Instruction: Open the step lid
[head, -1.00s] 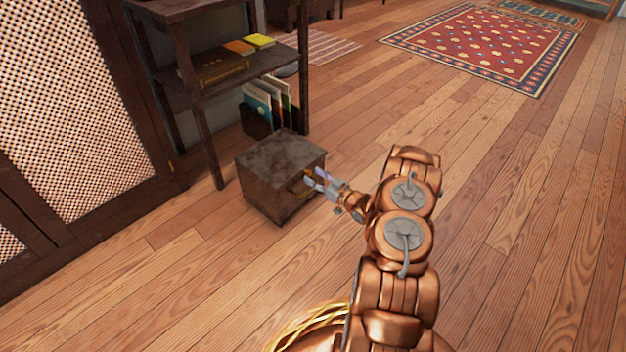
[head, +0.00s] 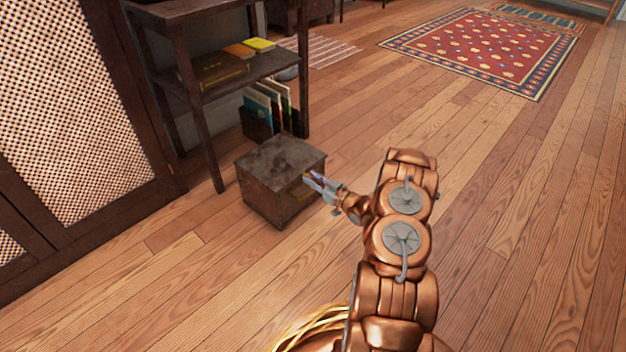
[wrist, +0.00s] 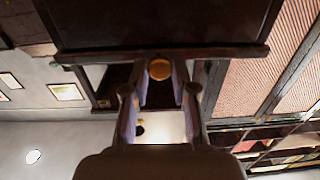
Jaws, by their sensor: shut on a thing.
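The step is a dark, worn wooden box (head: 268,192) on the floor, left of my arm in the head view. Its lid (head: 280,158) is the flat top and lies down flat, closed. My gripper (head: 310,179) is at the upper edge of the box's right-hand face, with its fingers close together. In the wrist view, a round golden knob (wrist: 160,69) sits between the fingertips of my gripper (wrist: 160,80), just beneath the dark box edge (wrist: 165,53). The gripper is shut on this knob. In the head view the fingers hide the knob.
A dark shelf (head: 235,72) with books stands right behind the box. A cabinet with woven panels (head: 75,110) is at the left. A red patterned rug (head: 480,48) lies far off. The wooden floor right of and in front of the box is clear.

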